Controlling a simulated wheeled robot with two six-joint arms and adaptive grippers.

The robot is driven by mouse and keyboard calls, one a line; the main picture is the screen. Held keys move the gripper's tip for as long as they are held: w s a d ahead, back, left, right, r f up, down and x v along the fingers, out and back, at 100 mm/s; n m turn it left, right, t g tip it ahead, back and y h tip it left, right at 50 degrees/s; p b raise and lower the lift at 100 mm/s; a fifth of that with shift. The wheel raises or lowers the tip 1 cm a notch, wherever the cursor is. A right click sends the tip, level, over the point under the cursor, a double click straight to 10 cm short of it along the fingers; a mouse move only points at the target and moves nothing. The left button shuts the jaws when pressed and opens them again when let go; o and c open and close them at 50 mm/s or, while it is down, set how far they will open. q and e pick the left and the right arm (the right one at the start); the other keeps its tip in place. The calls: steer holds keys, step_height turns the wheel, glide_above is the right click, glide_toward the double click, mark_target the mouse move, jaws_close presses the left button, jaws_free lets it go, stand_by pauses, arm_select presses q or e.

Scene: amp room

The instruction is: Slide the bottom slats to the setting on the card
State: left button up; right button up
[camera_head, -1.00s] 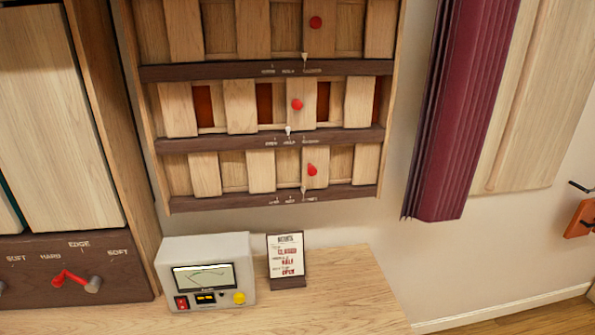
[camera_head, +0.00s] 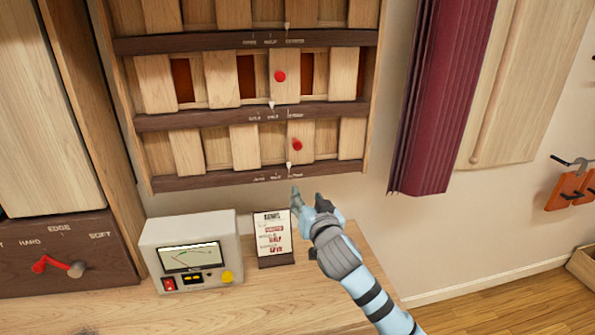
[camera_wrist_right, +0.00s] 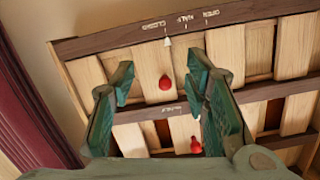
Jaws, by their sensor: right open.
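The bottom slat row (camera_head: 240,148) has a red knob (camera_head: 297,145) on one slat. Its white pointer (camera_head: 289,167) sits at the right-hand mark of the scale, which reads CLOSED in the right wrist view, where the pointer (camera_wrist_right: 168,42) also shows. The card (camera_head: 273,247) stands on the desk; its small red words end with a bottom line that appears to read OPEN. My right gripper (camera_head: 309,198) is open and empty, below and just right of the knob. In the wrist view its fingers lie either side of the red knob (camera_wrist_right: 166,83), apart from it.
The middle row (camera_head: 220,80) has its pointer at the centre mark and dark red gaps showing. A grey meter box (camera_head: 190,250) stands left of the card. A maroon pleated panel (camera_head: 430,100) hangs right of the slat frame. The wall between them is clear.

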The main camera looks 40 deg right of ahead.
steer(key=m+t+h, duration=0.1)
glide_toward(298, 148)
steer(key=x, duration=1.1)
steer(key=shift+w, duration=0.1)
jaws_close()
